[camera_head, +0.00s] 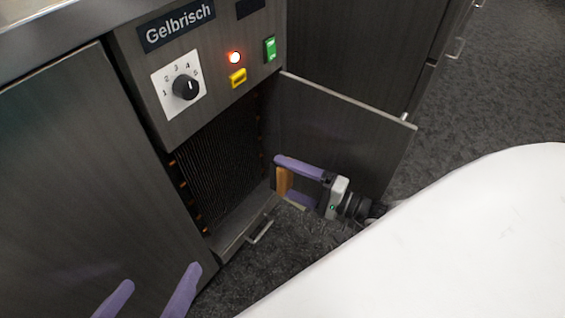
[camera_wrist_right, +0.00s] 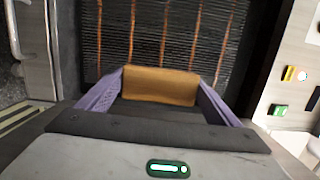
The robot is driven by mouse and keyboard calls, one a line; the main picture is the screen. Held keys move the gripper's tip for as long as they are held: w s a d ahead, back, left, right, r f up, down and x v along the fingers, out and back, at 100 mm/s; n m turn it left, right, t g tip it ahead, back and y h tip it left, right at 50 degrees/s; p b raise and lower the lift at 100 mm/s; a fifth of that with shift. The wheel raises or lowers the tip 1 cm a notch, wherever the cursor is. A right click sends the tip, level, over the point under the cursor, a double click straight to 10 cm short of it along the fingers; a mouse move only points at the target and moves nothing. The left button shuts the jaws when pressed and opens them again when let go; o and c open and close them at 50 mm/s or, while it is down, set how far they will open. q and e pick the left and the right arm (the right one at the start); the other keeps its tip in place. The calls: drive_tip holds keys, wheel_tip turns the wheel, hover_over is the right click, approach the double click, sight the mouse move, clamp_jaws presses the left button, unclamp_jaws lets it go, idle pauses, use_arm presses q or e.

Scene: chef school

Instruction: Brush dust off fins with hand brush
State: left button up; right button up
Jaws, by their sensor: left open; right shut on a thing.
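The dark fins (camera_head: 216,160) sit in an open recess below the control panel, crossed by several copper-coloured strips. They also fill the upper part of the right wrist view (camera_wrist_right: 180,38). My right gripper (camera_head: 284,178) is shut on the hand brush (camera_head: 283,182), whose wooden block shows between the purple fingers. In the right wrist view the brush (camera_wrist_right: 161,86) is in front of the fins; its bristles are hidden, and I cannot tell whether it touches them. My left gripper (camera_head: 149,293) is open and empty at the bottom left, in front of the closed cabinet door.
An opened door (camera_head: 335,130) stands to the right of the recess, behind my right gripper. A metal handle (camera_head: 262,230) is below the recess.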

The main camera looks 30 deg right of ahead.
idle(0.4)
drive_tip(key=shift+s+d, duration=0.1)
drive_tip(key=shift+s, duration=0.25)
drive_tip(key=shift+s+a+p+v, duration=0.2)
drive_tip(key=shift+a+p+v, duration=0.15)
drive_tip(key=shift+v, duration=2.15)
drive_tip(key=shift+s+a+p+v, duration=0.2)
drive_tip(key=shift+a+p+v, duration=0.15)
drive_tip(key=shift+v, duration=2.15)
drive_tip(key=shift+s+a+p+v, duration=0.2)
drive_tip(key=shift+a+p+v, duration=0.15)
drive_tip(key=shift+v, duration=2.15)
